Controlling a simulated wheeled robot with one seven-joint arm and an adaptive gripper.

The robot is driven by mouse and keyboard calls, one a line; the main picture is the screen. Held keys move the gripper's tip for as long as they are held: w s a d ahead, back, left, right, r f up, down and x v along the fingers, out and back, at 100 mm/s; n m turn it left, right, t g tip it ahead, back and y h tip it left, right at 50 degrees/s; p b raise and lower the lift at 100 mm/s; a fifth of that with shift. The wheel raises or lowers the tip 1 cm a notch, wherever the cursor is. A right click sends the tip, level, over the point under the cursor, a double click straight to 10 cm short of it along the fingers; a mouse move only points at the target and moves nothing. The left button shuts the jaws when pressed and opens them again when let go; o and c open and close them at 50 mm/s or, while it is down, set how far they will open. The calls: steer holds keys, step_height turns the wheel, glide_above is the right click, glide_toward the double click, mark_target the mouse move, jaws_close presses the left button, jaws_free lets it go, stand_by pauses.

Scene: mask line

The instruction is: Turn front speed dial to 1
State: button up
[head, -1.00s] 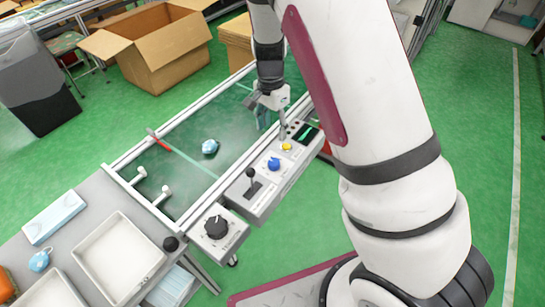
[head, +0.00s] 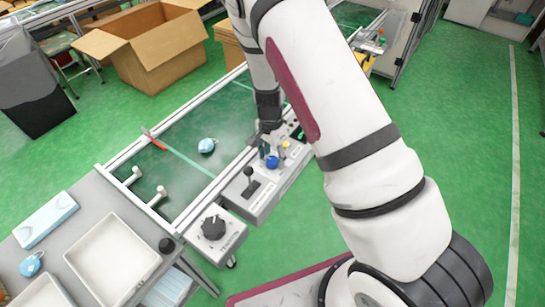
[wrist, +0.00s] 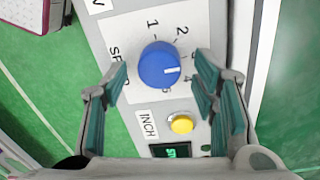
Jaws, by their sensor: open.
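The blue speed dial (wrist: 158,65) sits on the white control panel (wrist: 130,55), with printed marks including 1 and 2 around it. Its white pointer line faces right in the wrist view, well clockwise of the 1 and past the 2; the marking there is partly hidden by a finger. My gripper (wrist: 160,78) is open, with one finger on each side of the dial and visible gaps between. I cannot tell its height above the panel. In the head view the blue dial (head: 272,162) shows just below my gripper (head: 271,148).
A yellow INCH button (wrist: 181,124) and a green-lit display (wrist: 170,150) lie beside the dial. A black lever (head: 250,180) and black dial (head: 214,227) stand nearer.

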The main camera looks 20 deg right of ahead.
steer(key=shift+f, duration=0.15)
steer(key=shift+c, duration=0.4)
steer(key=c, duration=1.1)
